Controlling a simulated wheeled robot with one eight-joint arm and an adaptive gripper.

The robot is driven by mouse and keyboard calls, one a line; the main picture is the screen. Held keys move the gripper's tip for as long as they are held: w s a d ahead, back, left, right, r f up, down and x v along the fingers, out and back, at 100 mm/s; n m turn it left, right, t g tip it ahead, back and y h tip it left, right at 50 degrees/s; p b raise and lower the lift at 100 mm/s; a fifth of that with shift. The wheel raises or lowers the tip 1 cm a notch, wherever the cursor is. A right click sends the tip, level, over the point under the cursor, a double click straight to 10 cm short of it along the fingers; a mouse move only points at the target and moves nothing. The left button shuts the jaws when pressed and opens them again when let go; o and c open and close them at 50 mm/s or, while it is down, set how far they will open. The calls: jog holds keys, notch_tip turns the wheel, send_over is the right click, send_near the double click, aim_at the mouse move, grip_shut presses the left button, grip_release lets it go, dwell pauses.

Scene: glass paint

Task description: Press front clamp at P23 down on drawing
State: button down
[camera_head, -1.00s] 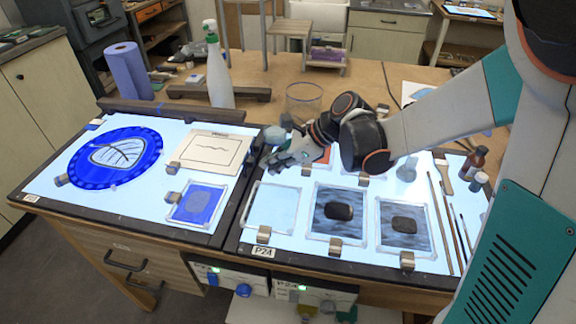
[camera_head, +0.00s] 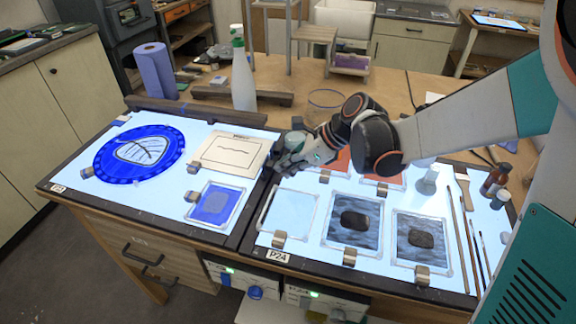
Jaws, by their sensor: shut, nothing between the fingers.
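The drawing (camera_head: 236,151), a cream sheet with a thin dark line, lies at the upper right of the left light table (camera_head: 130,199). A small tan metal clamp (camera_head: 194,168) is at the drawing's front left corner; I cannot tell whether it presses on the sheet. The table's front label (camera_head: 58,188) is too small to read. My gripper (camera_head: 284,168) is shut and empty, just right of the drawing, over the dark border between the two light tables. My gripper's fingertips are small and partly lost against the dark border.
A blue disc (camera_head: 108,171) and a blue glass panel (camera_head: 215,204) lie on the left table, each beside a clamp. A dark bar (camera_head: 190,115) and a spray bottle (camera_head: 242,80) stand behind. The right table, labelled P24 (camera_head: 278,256), holds several framed panels, brushes and bottles.

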aim_at(268, 163)
jog(key=shift+w+a+r+h+p, duration=0.1)
jog(key=shift+a+r+h+p, duration=0.25)
jog(key=shift+h+p, duration=0.4)
jog(key=h+p, duration=0.1)
jog(key=a+r+g+h+p, duration=0.1)
jog(key=shift+w+r+h+p, duration=0.2)
jog(key=shift+r+h+p, duration=0.1)
jog(key=shift+p, duration=0.1)
jog(key=h, duration=0.1)
jog(key=a+g+h+p, duration=0.1)
jog(key=a+r+g+h+p, duration=0.1)
jog(key=h, duration=0.1)
jog(key=shift+w+a, duration=0.1)
jog(key=shift+w, duration=0.3)
jog(key=shift+w+a+r, duration=0.15)
jog(key=shift+w+a, duration=0.1)
jog(key=shift+a, duration=0.35)
jog(key=shift+w+a, duration=0.2)
jog(key=shift+a, duration=0.35)
jog(key=shift+w+a, duration=0.2)
jog(key=shift+a, duration=0.3)
jog(key=shift+p, duration=0.35)
jog(key=shift+r+p, duration=0.4)
jog(key=shift+r, duration=0.3)
